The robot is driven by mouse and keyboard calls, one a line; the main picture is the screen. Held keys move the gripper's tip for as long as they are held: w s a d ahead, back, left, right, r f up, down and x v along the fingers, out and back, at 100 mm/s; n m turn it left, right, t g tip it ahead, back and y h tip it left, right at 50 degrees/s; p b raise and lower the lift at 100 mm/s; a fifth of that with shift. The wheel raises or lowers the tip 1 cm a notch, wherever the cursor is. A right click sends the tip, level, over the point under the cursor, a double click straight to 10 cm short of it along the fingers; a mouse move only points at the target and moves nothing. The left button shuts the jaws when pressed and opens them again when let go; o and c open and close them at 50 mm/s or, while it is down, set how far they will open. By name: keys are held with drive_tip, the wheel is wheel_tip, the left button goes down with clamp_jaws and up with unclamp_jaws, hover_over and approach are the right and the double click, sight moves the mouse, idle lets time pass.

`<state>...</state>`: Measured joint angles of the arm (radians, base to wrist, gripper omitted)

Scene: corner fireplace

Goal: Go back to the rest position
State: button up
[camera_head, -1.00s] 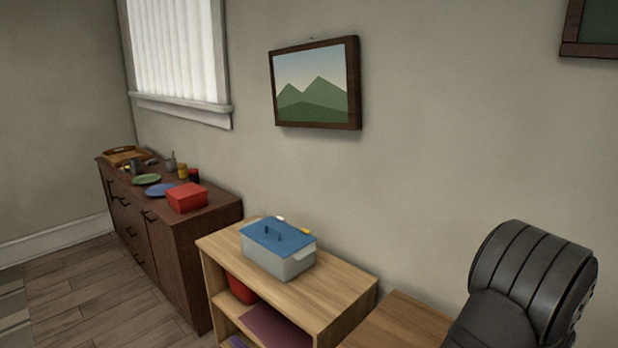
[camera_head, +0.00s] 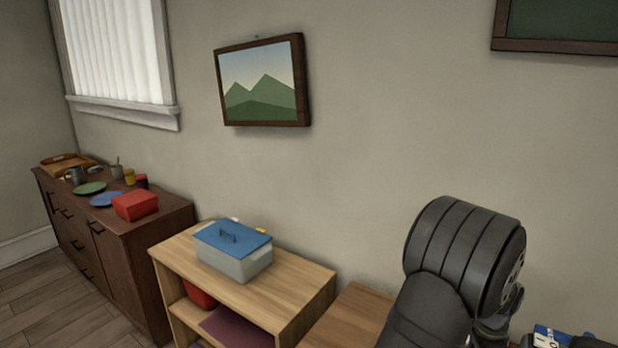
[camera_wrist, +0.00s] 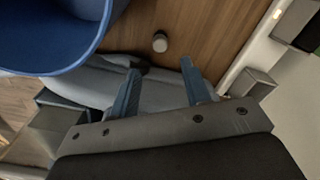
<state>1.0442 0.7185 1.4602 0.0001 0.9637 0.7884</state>
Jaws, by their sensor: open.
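My gripper (camera_wrist: 160,82) shows in the wrist view with its two blue-grey fingers spread apart and nothing between them. Beyond the fingertips are a grey surface and a wooden top (camera_wrist: 190,32) bearing a small grey round object (camera_wrist: 160,42). In the head view my dark arm rises at the right; the gripper itself cannot be made out there.
A blue rounded object (camera_wrist: 50,45) is close at the wrist view's upper left. In the head view, a grey box with a blue lid (camera_head: 233,252) stands on a wooden shelf unit (camera_head: 295,284). A dark sideboard (camera_head: 150,240) holds a red box (camera_head: 135,205) and plates.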

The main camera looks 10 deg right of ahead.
wheel_tip(320, 180, down, 8)
drive_tip(key=shift+f, duration=0.1)
wheel_tip(320, 180, up, 19)
drive_tip(key=s+a+r, duration=0.1)
drive_tip(key=s+a, duration=0.3)
drive_tip(key=s, duration=0.6)
drive_tip(key=s+d+r+n, duration=0.2)
drive_tip(key=s+r+n, duration=0.2)
drive_tip(key=s, duration=0.7)
drive_tip(key=s+d+r+n, duration=0.2)
drive_tip(key=s+r+n, duration=0.2)
drive_tip(key=s+r, duration=0.3)
drive_tip(key=shift+s+d+r+n, duration=0.25)
drive_tip(key=shift+s+r+n, duration=0.05)
drive_tip(key=shift+s, duration=2.35)
drive_tip(key=o, duration=0.3)
drive_tip(key=shift+w, duration=0.1)
drive_tip(key=o, duration=1)
drive_tip(key=w+d+n, duration=0.1)
drive_tip(key=w, duration=0.3)
drive_tip(key=w+r+n, duration=0.1)
drive_tip(key=w, duration=0.2)
drive_tip(key=w+d+r+n, duration=0.1)
drive_tip(key=w, duration=0.3)
drive_tip(key=shift+w+d, duration=0.3)
drive_tip(key=shift+w, duration=0.05)
drive_tip(key=shift+c, duration=0.2)
wheel_tip(320, 180, down, 10)
drive_tip(key=shift+r, duration=0.1)
